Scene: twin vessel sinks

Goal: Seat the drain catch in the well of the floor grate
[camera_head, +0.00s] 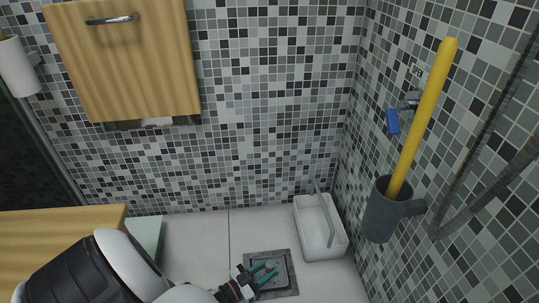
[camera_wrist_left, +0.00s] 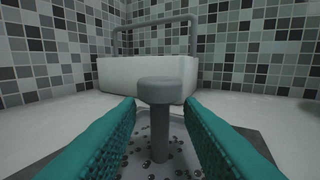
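The floor grate (camera_head: 285,285) is a dark square frame set in the pale floor at the bottom of the head view. In the left wrist view the drain catch (camera_wrist_left: 160,92) is a grey round knob on an upright stem, rising from a surface with several dark holes. I cannot tell whether its base sits down in the well. My left gripper (camera_head: 262,273) is over the grate with its teal fingers apart. In the left wrist view the fingers (camera_wrist_left: 160,112) stand on either side of the stem, with gaps showing. My right gripper is not in view.
A white caddy (camera_head: 312,240) with a grey handle stands on the floor just behind the grate. A dark grey holder (camera_head: 382,215) with a yellow rod (camera_head: 425,115) is at the right wall. A wooden cabinet (camera_head: 125,65) hangs at the back; a wooden top (camera_head: 60,235) is at left.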

